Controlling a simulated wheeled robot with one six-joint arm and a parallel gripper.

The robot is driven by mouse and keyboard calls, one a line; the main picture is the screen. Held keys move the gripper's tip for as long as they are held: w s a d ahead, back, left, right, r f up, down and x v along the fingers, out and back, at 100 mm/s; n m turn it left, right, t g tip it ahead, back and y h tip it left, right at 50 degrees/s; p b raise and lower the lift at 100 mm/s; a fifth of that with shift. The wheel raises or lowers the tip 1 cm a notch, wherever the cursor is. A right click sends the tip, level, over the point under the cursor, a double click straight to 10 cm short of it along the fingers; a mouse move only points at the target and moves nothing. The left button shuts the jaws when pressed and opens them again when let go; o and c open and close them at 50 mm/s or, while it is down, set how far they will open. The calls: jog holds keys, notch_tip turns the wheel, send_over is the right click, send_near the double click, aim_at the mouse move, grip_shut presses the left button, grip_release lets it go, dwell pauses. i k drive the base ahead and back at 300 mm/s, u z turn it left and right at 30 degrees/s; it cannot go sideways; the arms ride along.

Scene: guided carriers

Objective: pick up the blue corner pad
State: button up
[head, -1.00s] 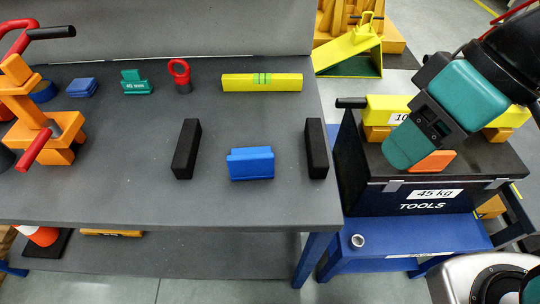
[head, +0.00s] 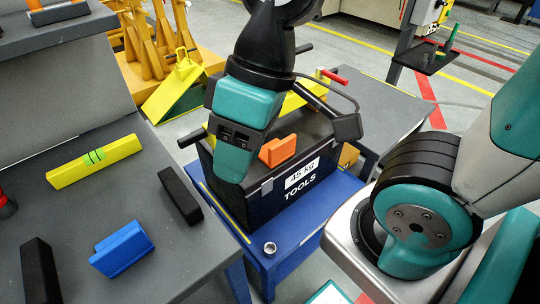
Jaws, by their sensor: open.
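The blue corner pad (head: 122,248) is a small stepped blue block. In the head view it rests on the grey bench top (head: 85,205) at the lower left, between two black blocks and apart from both. My gripper (head: 234,168), teal and black, hangs pointing down in front of the tool box, to the right of the pad and well apart from it. It is open, and I see nothing held in it. Its fingers show mostly from behind, so the gap between them is hidden.
Black blocks (head: 180,194) (head: 39,272) flank the pad; a yellow level (head: 94,161) lies behind. The black tool box (head: 264,201), with an orange block (head: 278,150) at its top, stands on a blue cart (head: 312,222). A small metal ring (head: 270,248) lies on the cart.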

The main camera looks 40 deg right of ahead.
aim_at(120, 250)
jog(key=z, duration=0.45)
jog(key=k, duration=0.35)
jog(key=u, duration=1.1)
